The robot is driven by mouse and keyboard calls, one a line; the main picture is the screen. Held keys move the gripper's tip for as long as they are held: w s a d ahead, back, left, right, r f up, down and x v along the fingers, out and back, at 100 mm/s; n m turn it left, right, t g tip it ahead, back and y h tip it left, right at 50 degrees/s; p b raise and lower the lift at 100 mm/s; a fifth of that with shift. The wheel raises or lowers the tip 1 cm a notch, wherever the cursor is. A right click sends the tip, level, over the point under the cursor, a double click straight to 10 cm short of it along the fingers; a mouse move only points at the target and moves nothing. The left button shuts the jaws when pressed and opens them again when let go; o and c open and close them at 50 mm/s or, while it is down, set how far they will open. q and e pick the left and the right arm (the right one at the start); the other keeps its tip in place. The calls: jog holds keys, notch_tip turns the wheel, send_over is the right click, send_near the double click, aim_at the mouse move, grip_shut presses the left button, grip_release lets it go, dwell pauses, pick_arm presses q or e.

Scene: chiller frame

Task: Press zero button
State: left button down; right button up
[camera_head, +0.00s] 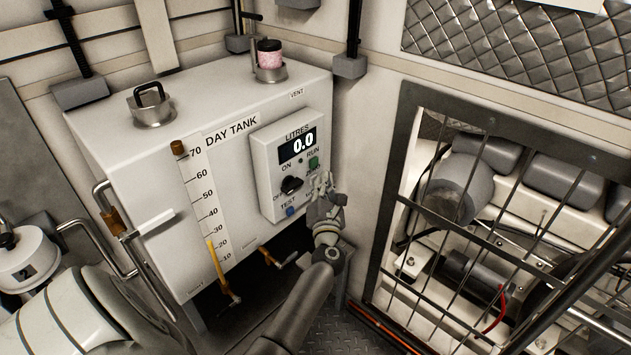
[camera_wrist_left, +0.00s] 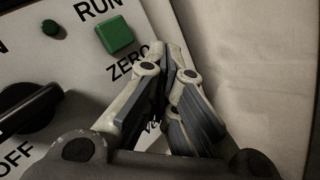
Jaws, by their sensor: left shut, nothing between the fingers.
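The grey control box (camera_head: 262,170) on the day tank shows "0.0" on its display (camera_head: 298,145). A square green button (camera_head: 313,163) sits between the RUN and ZERO labels; it also shows in the left wrist view (camera_wrist_left: 116,36). The ZERO label (camera_wrist_left: 128,62) is partly covered by my fingers. Whether the green button is the zero button, or another lies hidden behind the fingers, I cannot tell. My left gripper (camera_head: 321,181) is shut and empty, with its fingertips just below and right of the green button. Contact with the panel is unclear. My right gripper is not in view.
A black ON/OFF knob (camera_head: 291,185) and a blue button (camera_head: 290,211) by TEST are left of the gripper. The day tank (camera_head: 110,135) carries a level scale. A barred cage (camera_head: 388,190) with machinery stands to the right.

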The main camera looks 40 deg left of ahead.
pick_arm(q)
jog(key=shift+d, duration=0.1)
jog(key=shift+s+d, duration=0.1)
jog(key=shift+d, duration=0.6)
jog(key=shift+d, duration=0.1)
jog(key=d, duration=0.4)
jog(key=shift+s+d, duration=0.2)
jog(key=shift+d, duration=0.2)
